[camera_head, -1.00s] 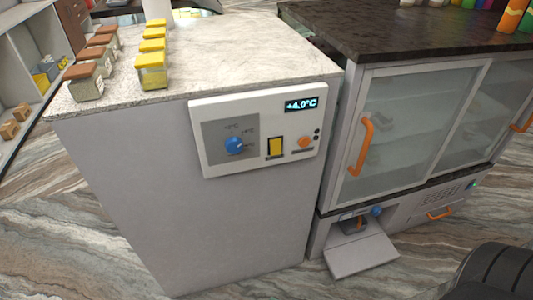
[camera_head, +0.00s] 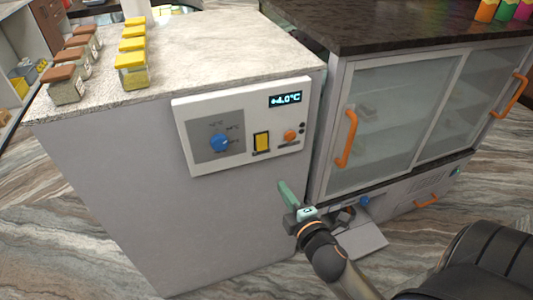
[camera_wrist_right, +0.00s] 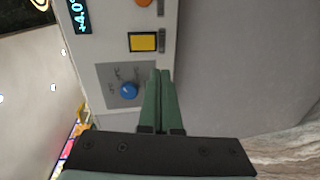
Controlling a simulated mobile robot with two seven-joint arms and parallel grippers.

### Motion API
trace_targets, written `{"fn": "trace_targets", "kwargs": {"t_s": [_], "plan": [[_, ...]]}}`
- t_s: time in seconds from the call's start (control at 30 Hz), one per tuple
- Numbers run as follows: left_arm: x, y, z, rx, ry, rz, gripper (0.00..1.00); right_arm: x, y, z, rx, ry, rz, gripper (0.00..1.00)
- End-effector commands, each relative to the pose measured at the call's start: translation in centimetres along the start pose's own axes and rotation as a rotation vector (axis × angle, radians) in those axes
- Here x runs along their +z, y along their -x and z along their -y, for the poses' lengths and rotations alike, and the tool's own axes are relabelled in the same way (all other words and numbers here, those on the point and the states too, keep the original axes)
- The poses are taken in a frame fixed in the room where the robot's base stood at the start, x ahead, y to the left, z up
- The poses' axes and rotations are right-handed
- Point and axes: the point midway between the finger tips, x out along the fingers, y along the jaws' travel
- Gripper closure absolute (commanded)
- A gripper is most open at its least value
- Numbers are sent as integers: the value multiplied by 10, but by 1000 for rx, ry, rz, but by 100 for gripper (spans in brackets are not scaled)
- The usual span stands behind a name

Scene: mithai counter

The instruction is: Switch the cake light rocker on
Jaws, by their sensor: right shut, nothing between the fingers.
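The control panel (camera_head: 180,110) is a white plate on the front of the grey counter. It carries a yellow rocker (camera_head: 261,142) in a dark frame, a blue knob (camera_head: 220,142), an orange button (camera_head: 290,136) and a display reading +4.0°C. The rocker (camera_wrist_right: 143,42) and knob (camera_wrist_right: 129,91) also show in the right wrist view. My right gripper (camera_head: 284,185) is below the panel's lower right edge, apart from the rocker. In the wrist view its green fingers (camera_wrist_right: 160,72) are together and empty, pointing toward the panel near the rocker. My left gripper is out of view.
Jars with yellow lids (camera_head: 132,72) and brown lids (camera_head: 64,85) stand on the marble top. A glass-fronted cabinet (camera_head: 390,120) with orange handles (camera_head: 347,138) stands to the right. The space directly before the panel is clear.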

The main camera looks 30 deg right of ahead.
Motion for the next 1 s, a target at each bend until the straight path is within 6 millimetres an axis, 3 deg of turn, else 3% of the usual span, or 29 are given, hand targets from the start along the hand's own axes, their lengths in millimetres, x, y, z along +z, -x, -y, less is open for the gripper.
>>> {"fn": "trace_targets", "kwargs": {"t_s": [0.1, 0.57, 1.0], "plan": [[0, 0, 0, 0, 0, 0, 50, 4, -2, -15, 39, 80, 15, 100], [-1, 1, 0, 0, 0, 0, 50, 4, -11, -16, 40, 83, 15, 100], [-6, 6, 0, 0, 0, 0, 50, 5, -86, -20, 41, 82, 15, 100]]}}
